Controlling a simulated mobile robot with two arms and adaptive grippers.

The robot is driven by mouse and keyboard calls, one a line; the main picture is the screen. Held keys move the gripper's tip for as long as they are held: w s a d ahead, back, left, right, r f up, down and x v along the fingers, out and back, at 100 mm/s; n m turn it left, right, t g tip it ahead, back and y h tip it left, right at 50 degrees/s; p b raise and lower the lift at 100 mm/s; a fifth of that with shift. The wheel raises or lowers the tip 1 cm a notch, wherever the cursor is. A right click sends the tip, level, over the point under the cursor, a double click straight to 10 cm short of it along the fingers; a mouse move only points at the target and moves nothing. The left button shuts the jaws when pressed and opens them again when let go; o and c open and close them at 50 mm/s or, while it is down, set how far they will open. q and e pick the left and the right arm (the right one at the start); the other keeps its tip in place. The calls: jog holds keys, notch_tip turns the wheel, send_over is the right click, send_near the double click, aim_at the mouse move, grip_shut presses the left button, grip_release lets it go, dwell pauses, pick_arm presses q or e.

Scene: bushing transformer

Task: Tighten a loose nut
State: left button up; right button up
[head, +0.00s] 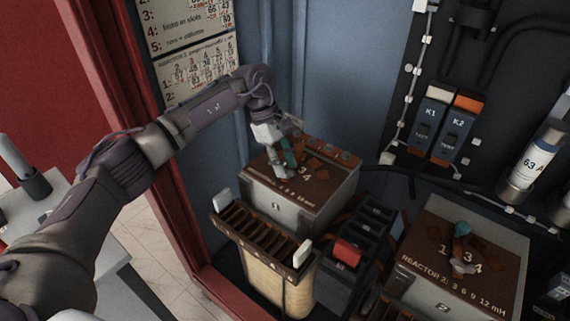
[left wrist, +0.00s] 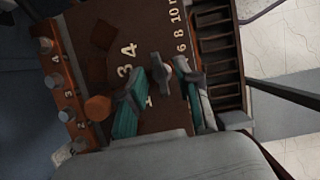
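My left gripper (head: 283,157) is over the brown top of the left reactor box (head: 258,205). In the left wrist view its two teal-padded fingers (left wrist: 158,75) are apart, with a grey pointer-shaped knob (left wrist: 163,71) showing between their tips. I cannot tell whether they touch it. An orange-brown hexagonal piece (left wrist: 97,108) lies just left of the fingers. Several grey-headed terminals (left wrist: 68,115) line the box edge in the left wrist view. I cannot tell which nut is loose. My right gripper is not in view.
A slotted coil unit (head: 262,240) stands in front of the left box. Relays K1 and K2 (head: 440,125) are on the back panel. A red cabinet frame (head: 190,215) is at left.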

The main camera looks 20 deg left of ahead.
pick_arm(q)
jog(key=v, duration=1.1)
jog(key=shift+r, duration=0.2)
jog(key=shift+a, duration=0.15)
